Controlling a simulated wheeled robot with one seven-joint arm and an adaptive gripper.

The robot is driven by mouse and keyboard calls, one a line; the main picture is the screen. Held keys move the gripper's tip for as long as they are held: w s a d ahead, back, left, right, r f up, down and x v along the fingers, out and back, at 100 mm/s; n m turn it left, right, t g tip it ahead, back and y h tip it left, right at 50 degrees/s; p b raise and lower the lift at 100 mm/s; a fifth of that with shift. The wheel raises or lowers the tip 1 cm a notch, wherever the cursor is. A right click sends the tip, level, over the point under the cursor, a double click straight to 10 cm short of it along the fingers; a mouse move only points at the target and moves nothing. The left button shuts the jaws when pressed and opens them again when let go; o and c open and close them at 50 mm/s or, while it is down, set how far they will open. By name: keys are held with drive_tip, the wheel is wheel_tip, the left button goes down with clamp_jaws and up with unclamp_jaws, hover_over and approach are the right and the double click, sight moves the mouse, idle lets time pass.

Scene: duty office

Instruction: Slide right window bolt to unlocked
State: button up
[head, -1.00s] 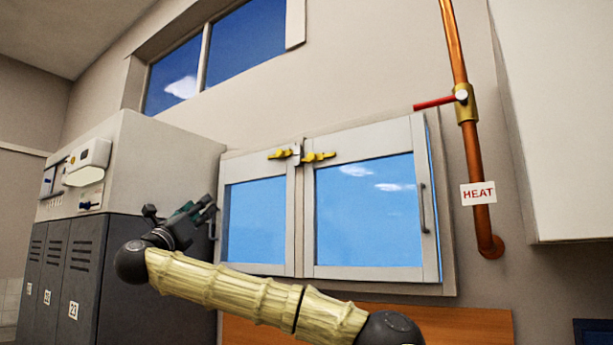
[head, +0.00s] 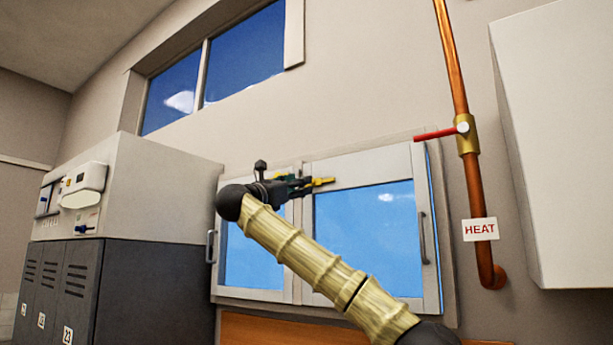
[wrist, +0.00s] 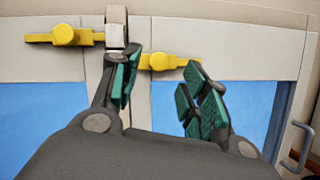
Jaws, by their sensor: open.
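The right window bolt (wrist: 183,62) is a yellow bar with a round knob, lying across the top rail of the right window sash (wrist: 225,66). Its left end is at or close to the pale catch (wrist: 116,28) on the middle stile; one finger hides part of that join. In the head view the bolt (head: 322,182) shows just past my fingertips. My gripper (wrist: 163,72) is open and empty, its green-padded fingers on either side of the knob in the wrist view. I cannot tell whether they touch it. The left bolt (wrist: 65,36) sits left of the catch.
A vertical handle (head: 422,238) is on the right sash's right edge. A copper pipe (head: 474,190) with a red valve lever (head: 435,134) runs right of the window. Lockers (head: 65,290) and a white cabinet (head: 520,130) flank it.

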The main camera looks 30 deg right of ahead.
drive_tip(key=shift+p+x, duration=1.05)
drive_tip(key=shift+x, duration=1.1)
clamp_jaws()
